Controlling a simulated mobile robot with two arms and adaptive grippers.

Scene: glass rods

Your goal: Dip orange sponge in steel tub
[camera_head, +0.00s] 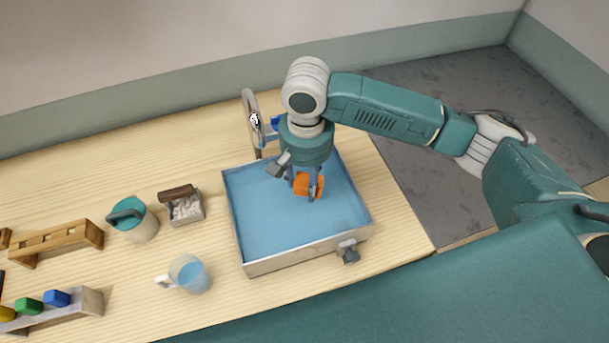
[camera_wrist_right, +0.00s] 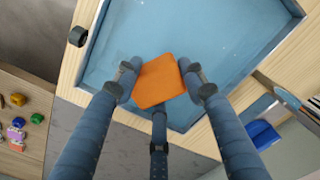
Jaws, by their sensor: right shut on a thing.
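The steel tub (camera_head: 245,269) is a wide, shallow square basin with blue liquid in it, on the right part of the wooden table. My right gripper (camera_head: 309,184) is over the tub, pointing down, with its fingers shut on the orange sponge (camera_head: 316,186). In the right wrist view the sponge (camera_wrist_right: 159,81) sits between the fingertips, with the tub's blue inside (camera_wrist_right: 220,35) behind it. I cannot tell whether the sponge touches the liquid. My left gripper is not in view.
A tap (camera_head: 252,112) stands behind the tub. A glass mug (camera_head: 191,275), a teal-lidded pot (camera_head: 136,222) and a small box of white pieces (camera_head: 186,209) stand left of it. Wooden racks (camera_head: 62,242) are farther left. The table's right front corner is clear.

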